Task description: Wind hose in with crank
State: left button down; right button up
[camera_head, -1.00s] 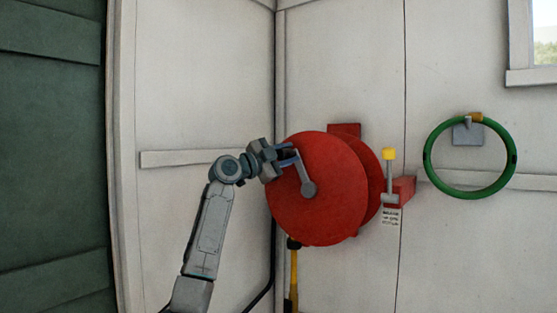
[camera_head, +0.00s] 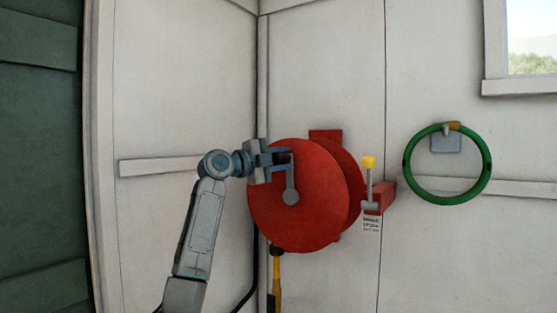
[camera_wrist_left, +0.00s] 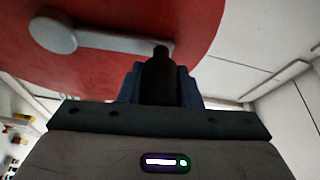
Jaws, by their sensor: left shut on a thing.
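The red hose reel (camera_head: 310,215) is mounted on the white wall in the head view. Its grey crank (camera_head: 291,183) runs from the hub up to my left gripper (camera_head: 285,158). In the left wrist view, the crank arm (camera_wrist_left: 112,41) crosses the red disc (camera_wrist_left: 185,15), and its dark handle (camera_wrist_left: 160,80) sits between the fingers of my left gripper (camera_wrist_left: 160,88), which is shut on it. A hose end with a yellow and black nozzle (camera_head: 275,275) hangs below the reel. My right gripper is not in view.
A yellow-knobbed lever (camera_head: 369,163) stands on a red bracket (camera_head: 385,197) right of the reel, with a small label below. A green hose ring (camera_head: 407,165) hangs farther right. A wooden rail (camera_head: 160,166) crosses the left wall beside a dark green door (camera_head: 40,150).

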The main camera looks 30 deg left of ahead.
pick_arm(q)
jog(key=shift+d+f, duration=0.15)
jog(key=shift+d, duration=0.1)
jog(key=c, duration=1.3)
grip_release()
jog(key=shift+c, duration=0.2)
jog(key=shift+o, duration=1.4)
jog(key=shift+d, duration=0.45)
jog(key=shift+s+a, duration=0.15)
jog(key=shift+a, duration=0.2)
jog(key=b+v, duration=0.5)
jog(key=v, duration=0.5)
jog(key=shift+s, duration=0.15)
jog(key=shift+d, duration=0.1)
